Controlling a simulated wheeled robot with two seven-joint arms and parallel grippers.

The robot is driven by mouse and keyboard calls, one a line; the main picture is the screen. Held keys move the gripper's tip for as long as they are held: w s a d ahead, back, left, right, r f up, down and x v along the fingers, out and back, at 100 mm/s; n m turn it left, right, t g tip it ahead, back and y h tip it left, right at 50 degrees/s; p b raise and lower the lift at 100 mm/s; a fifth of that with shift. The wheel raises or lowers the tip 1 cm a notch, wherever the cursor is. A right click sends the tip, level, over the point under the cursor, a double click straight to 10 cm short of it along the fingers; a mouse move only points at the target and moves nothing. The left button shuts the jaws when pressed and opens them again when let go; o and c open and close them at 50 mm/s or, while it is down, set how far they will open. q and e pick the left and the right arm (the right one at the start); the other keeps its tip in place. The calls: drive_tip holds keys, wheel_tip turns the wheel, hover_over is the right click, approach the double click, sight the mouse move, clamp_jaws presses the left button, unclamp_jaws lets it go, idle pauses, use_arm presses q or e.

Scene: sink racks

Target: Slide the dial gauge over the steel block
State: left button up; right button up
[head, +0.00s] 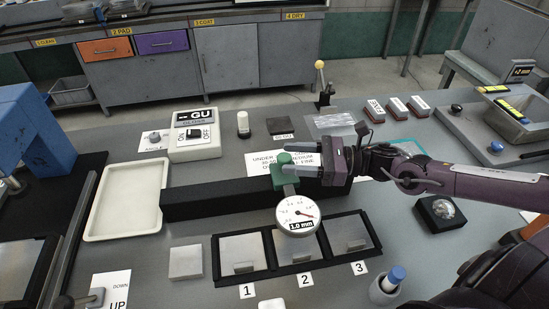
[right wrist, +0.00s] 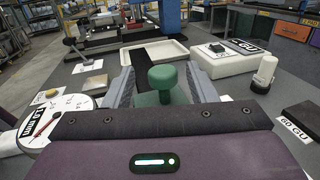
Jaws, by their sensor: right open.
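The dial gauge has a round white dial (head: 297,214) marked 1.0 mm and a green knob and body (head: 285,180). It stands at the long black beam (head: 215,191), its dial hanging on the near side. My right gripper (head: 290,166) is open, its fingers on either side of the green knob. In the right wrist view the knob (right wrist: 163,78) stands between the fingers with gaps on both sides. A light grey square block (head: 185,262), probably the steel block, lies left of the black rack, away from the gauge. My left gripper is not in view.
A black rack (head: 312,276) holds several grey plates in slots numbered 1 to 3, below the dial. A cream tray (head: 91,204) lies at the beam's left end. A white gloss meter box (head: 195,142) stands behind the beam. A blue machine (head: 35,125) is far left.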

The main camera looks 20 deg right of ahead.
sight(282, 156)
drive_tip(key=x, duration=0.3)
drive_tip(key=shift+w, duration=0.25)
drive_tip(key=shift+w+a, duration=0.25)
drive_tip(key=shift+a, duration=0.4)
drive_tip(key=shift+c, duration=0.9)
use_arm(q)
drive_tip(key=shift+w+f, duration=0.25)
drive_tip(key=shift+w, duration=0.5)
use_arm(e)
clamp_jaws()
